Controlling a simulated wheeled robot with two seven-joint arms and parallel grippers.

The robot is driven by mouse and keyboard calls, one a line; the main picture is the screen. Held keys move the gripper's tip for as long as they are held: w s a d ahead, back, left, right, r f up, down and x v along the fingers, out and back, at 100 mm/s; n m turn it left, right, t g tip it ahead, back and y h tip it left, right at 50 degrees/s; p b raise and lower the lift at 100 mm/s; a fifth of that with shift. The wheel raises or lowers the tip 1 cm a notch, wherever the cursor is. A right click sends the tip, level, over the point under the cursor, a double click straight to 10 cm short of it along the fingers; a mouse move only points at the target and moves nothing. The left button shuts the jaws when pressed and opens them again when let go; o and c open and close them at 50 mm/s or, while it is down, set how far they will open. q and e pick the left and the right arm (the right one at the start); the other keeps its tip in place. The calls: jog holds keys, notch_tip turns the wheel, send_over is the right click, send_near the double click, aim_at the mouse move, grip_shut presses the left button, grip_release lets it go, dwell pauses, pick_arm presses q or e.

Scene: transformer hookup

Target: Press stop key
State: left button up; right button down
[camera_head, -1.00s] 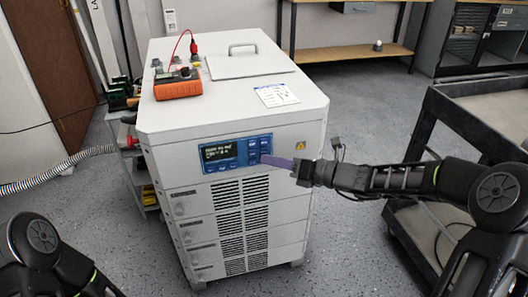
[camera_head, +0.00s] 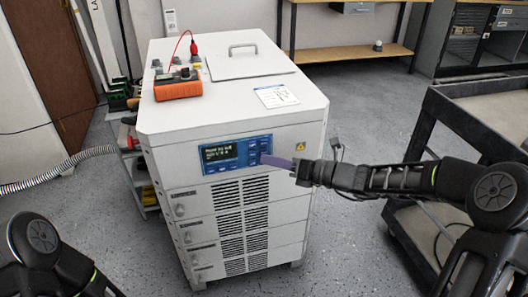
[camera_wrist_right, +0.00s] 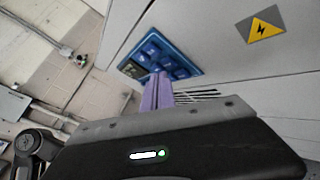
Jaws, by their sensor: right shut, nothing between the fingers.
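The blue control panel (camera_head: 236,154) with a lit display (camera_head: 219,152) and several keys sits on the front of the grey cabinet (camera_head: 240,112). My right gripper (camera_head: 264,158) has its purple fingers shut and empty, with the tips at the right part of the panel's keys. In the right wrist view the shut fingers (camera_wrist_right: 158,88) reach to the lower edge of the key block (camera_wrist_right: 168,58). I cannot tell which key is the stop key, or whether the tips touch one. Of my left arm only dark links show at the lower left; its gripper is out of view.
An orange meter (camera_head: 178,85) with a red lead, a paper label (camera_head: 276,95) and a handled lid (camera_head: 248,63) are on the cabinet top. A dark cart (camera_head: 420,125) stands at the right. A corrugated hose (camera_head: 60,167) runs at the left.

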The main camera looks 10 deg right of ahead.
jog(key=shift+w, duration=0.3)
jog(key=shift+w+p, duration=0.35)
jog(key=shift+p, duration=0.05)
dwell(0.5)
jog(key=shift+s, duration=0.8)
jog(key=s+p, duration=0.1)
jog(key=s, duration=0.4)
jog(key=shift+d+p, duration=0.2)
jog(key=shift+p, duration=0.2)
dwell(2.7)
